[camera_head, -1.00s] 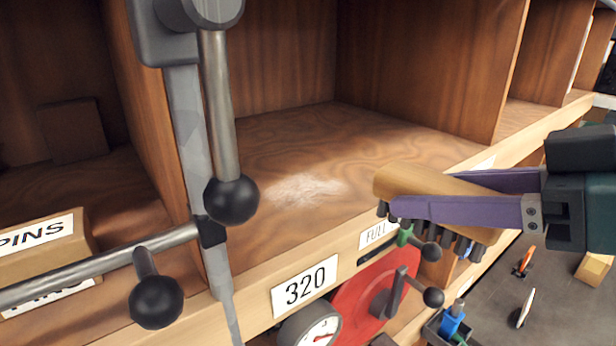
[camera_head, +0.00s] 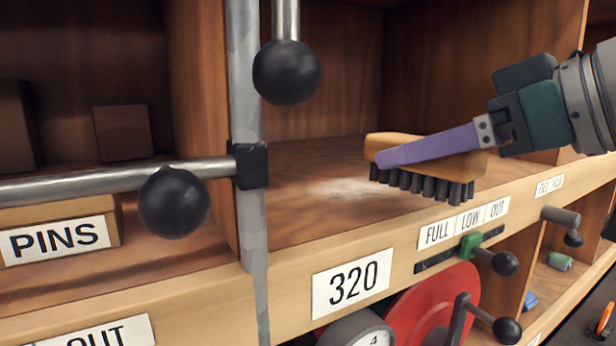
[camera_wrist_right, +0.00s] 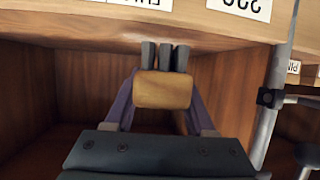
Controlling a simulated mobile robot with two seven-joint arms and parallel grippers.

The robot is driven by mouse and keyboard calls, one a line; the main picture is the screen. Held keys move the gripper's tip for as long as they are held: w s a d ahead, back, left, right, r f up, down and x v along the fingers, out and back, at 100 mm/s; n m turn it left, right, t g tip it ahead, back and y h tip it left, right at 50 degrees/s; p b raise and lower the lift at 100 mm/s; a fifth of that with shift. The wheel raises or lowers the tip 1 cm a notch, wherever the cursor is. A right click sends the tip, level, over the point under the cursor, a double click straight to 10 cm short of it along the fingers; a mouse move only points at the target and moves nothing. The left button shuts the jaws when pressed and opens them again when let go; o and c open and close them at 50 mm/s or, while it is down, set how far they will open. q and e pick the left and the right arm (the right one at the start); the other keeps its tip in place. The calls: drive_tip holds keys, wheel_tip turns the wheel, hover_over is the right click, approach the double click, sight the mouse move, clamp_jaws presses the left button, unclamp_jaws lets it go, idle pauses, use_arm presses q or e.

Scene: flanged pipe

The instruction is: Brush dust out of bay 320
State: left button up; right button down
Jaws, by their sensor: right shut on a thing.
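A wooden brush (camera_head: 484,163) with dark bristles is held in my right gripper (camera_head: 385,158). The purple fingers are shut on its wooden body. In the right wrist view the brush (camera_wrist_right: 162,91) sits between the two fingers. The pale dust patch (camera_head: 345,188) lies on the floor of bay 320, just left of the bristles. Whether the bristles touch the floor I cannot tell. The 320 label (camera_head: 351,285) is on the shelf's front edge below. My left gripper is not in view.
A grey upright post (camera_head: 246,100) with a horizontal bar (camera_head: 110,180) and black ball knobs (camera_head: 287,72) stands before the bay's left side. A PINS box (camera_head: 60,240) sits in the left bay. A red disc (camera_head: 430,305) and a gauge (camera_head: 357,330) are below.

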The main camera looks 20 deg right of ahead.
hover_over(353, 189)
drive_tip(key=shift+f+p, duration=0.4)
drive_tip(key=shift+f, duration=0.45)
drive_tip(key=shift+f, duration=0.7)
